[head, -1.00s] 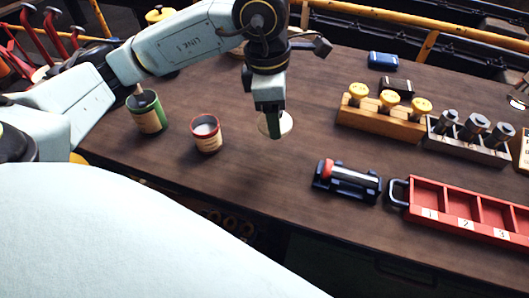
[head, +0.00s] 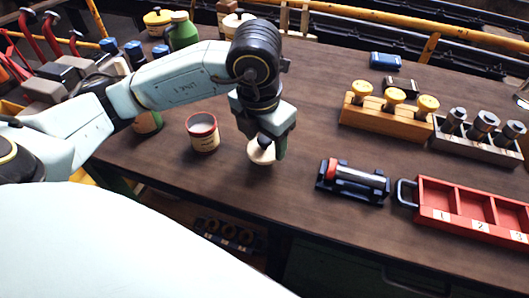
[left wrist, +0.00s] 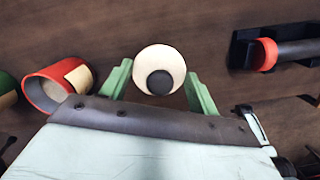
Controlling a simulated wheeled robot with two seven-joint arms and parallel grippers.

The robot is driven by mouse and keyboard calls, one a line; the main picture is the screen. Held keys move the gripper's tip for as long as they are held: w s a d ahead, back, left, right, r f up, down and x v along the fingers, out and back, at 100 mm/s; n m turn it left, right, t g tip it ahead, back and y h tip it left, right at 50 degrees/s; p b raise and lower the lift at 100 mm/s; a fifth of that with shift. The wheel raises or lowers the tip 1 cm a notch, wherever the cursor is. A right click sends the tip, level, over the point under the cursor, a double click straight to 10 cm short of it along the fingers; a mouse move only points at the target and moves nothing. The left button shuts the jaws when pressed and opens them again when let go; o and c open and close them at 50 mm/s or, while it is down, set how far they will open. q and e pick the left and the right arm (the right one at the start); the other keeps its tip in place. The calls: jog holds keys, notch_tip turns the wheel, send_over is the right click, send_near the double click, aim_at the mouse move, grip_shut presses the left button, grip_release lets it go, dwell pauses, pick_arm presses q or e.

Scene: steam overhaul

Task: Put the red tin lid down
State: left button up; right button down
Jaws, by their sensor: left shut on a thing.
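The red tin lid is a round cream disc (head: 257,155) with a dark knob, and it shows clearly in the left wrist view (left wrist: 163,57). My left gripper (head: 267,146) points down and is shut on the lid, with its green fingers on either side. The lid is over the bare brown table or close to its surface; I cannot tell whether it touches. The red tin (head: 203,140) stands upright and open to the left of the lid, apart from it; it also shows in the left wrist view (left wrist: 50,88). My right gripper is not in view.
A dark cradle with a red-ended cylinder (head: 352,180) lies to the right, beside a red compartment tray (head: 437,208). A wooden block with yellow knobs (head: 385,115) is behind. A green tin (head: 147,122) is partly hidden by my left arm. Table near the lid is clear.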

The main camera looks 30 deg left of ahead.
aim_at(264, 147)
pick_arm(q)
notch_tip(264, 147, down, 4)
jog(key=shift+b, duration=0.35)
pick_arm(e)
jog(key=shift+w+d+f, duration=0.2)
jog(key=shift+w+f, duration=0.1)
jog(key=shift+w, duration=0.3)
pick_arm(q)
jog(key=o, duration=1.1)
jog(key=shift+o, duration=0.2)
jog(key=shift+r, duration=0.15)
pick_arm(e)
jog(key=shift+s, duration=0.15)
pick_arm(q)
jog(key=shift+r, duration=0.3)
jog(key=r+p, duration=0.1)
jog(key=r, duration=0.2)
jog(key=s+r, duration=0.1)
jog(key=r, duration=0.3)
jog(key=r+p, duration=0.1)
jog(key=r, duration=0.2)
jog(key=shift+s+r+p, duration=0.15)
jog(key=shift+r+p, duration=0.1)
jog(key=shift+p, duration=0.05)
jog(key=shift+r, duration=0.25)
jog(key=shift+s+r, duration=0.1)
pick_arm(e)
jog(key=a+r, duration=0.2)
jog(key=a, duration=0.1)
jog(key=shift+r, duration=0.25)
